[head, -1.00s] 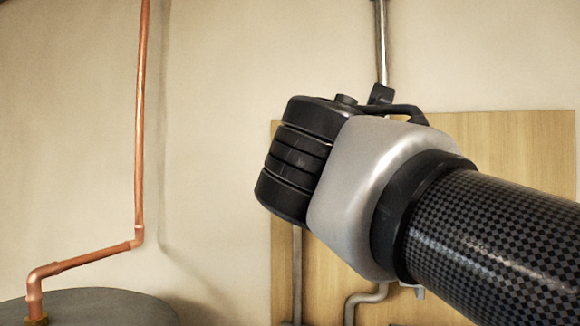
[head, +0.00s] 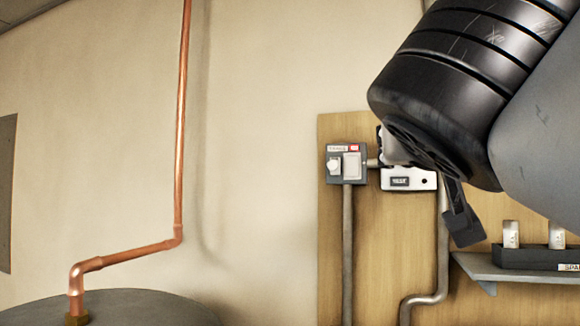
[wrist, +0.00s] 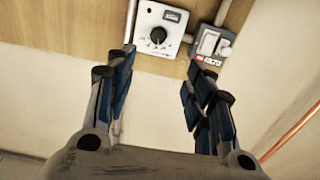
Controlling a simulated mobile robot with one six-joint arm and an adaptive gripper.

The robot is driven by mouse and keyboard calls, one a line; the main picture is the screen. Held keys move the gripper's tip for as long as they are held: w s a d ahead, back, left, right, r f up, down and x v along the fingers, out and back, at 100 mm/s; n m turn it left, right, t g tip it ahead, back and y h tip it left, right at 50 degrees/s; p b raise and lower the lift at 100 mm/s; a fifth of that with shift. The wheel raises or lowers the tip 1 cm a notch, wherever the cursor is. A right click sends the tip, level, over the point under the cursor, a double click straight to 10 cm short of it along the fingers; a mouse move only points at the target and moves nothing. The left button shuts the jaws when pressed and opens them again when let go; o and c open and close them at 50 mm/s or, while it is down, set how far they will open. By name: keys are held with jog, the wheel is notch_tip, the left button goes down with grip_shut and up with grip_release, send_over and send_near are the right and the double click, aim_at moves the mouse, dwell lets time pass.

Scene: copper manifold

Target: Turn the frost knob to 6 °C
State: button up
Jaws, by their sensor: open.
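The frost knob (wrist: 158,35) is a small dark round knob on a white control box with a printed scale around it, at the top of the wrist view. Its setting is too small to read. In the head view the white box (head: 422,179) shows only in part, with the knob hidden behind my wrist and gripper. My gripper (wrist: 160,64) is open and empty. Its two dark blue-padded fingers stand apart, below the box in the wrist picture, and no contact with the knob shows.
A grey switch box (head: 347,164) is mounted beside the white box on the wooden board (head: 331,260). Grey conduits (head: 347,235) run down the board. A shelf (head: 510,270) with small vials is at right. A copper pipe (head: 181,130) rises from a tank (head: 130,305) at left.

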jog(key=p, duration=0.6)
send_near(419, 179)
jog(key=w+r, duration=0.4)
jog(key=w, duration=0.3)
jog(key=shift+s+d+f, duration=0.1)
jog(key=shift+s+d, duration=0.15)
jog(key=shift+d, duration=0.1)
jog(key=c, duration=1.1)
jog(key=m+b, duration=0.3)
jog(key=b, duration=0.1)
jog(key=shift+b, duration=0.3)
